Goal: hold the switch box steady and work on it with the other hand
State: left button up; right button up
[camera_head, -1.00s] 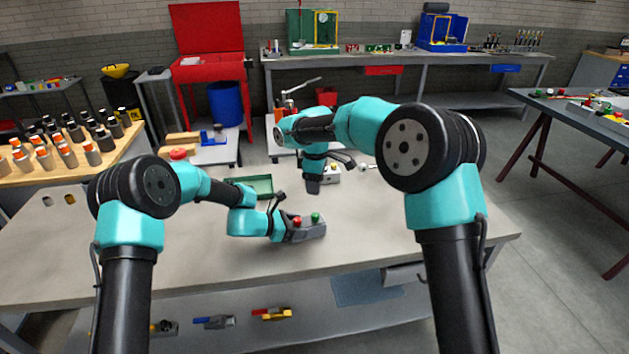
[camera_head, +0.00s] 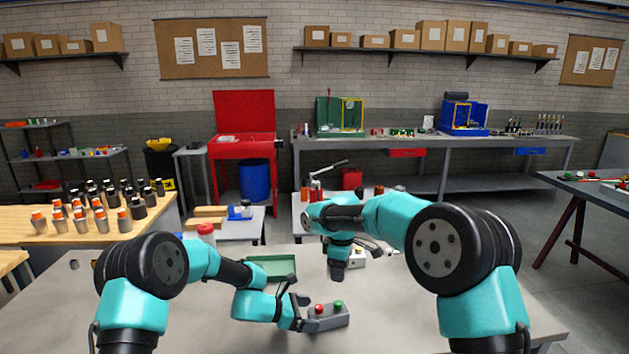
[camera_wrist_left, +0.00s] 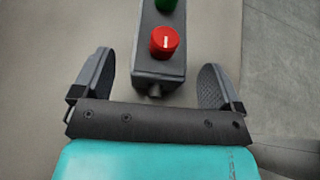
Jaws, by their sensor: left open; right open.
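The grey switch box (camera_head: 328,318) lies on the workbench in the head view, with a red knob and a green knob on top. My left gripper (camera_head: 303,312) is at the box's left end. In the left wrist view the open fingers of my left gripper (camera_wrist_left: 158,85) stand on either side of the near end of the switch box (camera_wrist_left: 160,70), with a gap on both sides. The red knob (camera_wrist_left: 165,42) is near the fingers and the green knob is beyond it. My right gripper (camera_head: 337,270) points down behind the box, beside a small pale box (camera_head: 357,260); its fingertips are partly hidden.
A green tray (camera_head: 271,268) lies on the workbench behind my left arm. A red-topped item (camera_head: 206,232) stands at the back left of the bench. Bare bench top surrounds the switch box at its front and right.

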pick_arm(q)
jog(key=v, duration=0.8)
jog(key=shift+a+r, duration=0.1)
jog(key=shift+r, duration=0.05)
